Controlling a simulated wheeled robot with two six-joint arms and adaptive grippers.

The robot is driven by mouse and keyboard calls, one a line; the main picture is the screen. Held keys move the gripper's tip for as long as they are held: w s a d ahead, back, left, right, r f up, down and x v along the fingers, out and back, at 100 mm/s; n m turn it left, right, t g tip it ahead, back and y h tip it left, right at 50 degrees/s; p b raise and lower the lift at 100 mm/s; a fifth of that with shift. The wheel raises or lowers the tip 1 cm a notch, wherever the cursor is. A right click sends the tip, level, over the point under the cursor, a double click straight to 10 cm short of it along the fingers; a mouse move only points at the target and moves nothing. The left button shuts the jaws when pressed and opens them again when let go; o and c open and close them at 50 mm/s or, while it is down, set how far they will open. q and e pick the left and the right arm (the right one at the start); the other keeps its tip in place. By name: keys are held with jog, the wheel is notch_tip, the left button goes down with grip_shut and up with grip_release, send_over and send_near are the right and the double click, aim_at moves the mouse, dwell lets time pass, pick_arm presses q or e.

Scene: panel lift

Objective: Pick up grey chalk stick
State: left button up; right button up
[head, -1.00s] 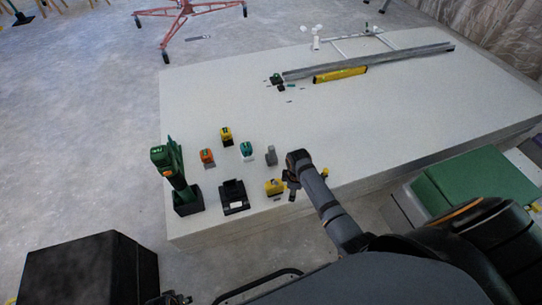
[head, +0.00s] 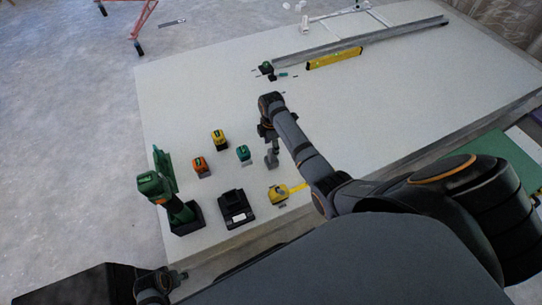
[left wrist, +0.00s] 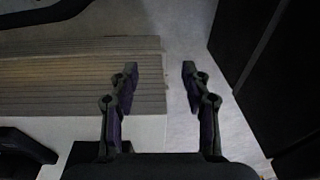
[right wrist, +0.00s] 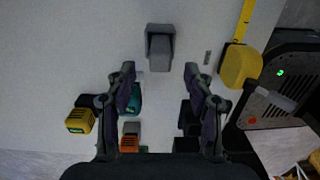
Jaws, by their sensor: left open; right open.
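A small narrow grey stick (right wrist: 207,57) lies flat on the white panel in the right wrist view, between a grey block and the yellow tape measure; it looks like the chalk stick, but is too small to be certain. I cannot make it out in the head view. My right gripper (right wrist: 159,70) is open and empty, pointing down above the panel. The stick is just beyond and right of its fingertips in the wrist view. The grey block (right wrist: 160,48) lies ahead between the fingers. My left gripper (left wrist: 159,66) is open and empty, away from the panel.
Yellow (head: 219,140), orange (head: 201,167) and teal (head: 243,155) batteries stand left of the right gripper. The tape measure (head: 278,194), black charger (head: 236,208) and green tool (head: 170,195) are nearer. A yellow level (head: 334,58) lies at the back. The panel's middle is clear.

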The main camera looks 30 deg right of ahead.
jog(key=shift+f, duration=0.55)
jog(key=shift+f+b, duration=0.3)
jog(key=shift+f, duration=0.1)
notch_tip(320, 180, down, 4)
jog(key=shift+b, duration=1)
jog(key=shift+f, duration=0.15)
pick_arm(q)
notch_tip(320, 180, up, 9)
jog(key=w+d, duration=0.1)
jog(key=d, duration=0.1)
jog(key=shift+d, duration=0.1)
pick_arm(e)
jog(key=shift+c, duration=0.3)
pick_arm(q)
jog(key=shift+w, duration=0.1)
pick_arm(e)
grip_shut()
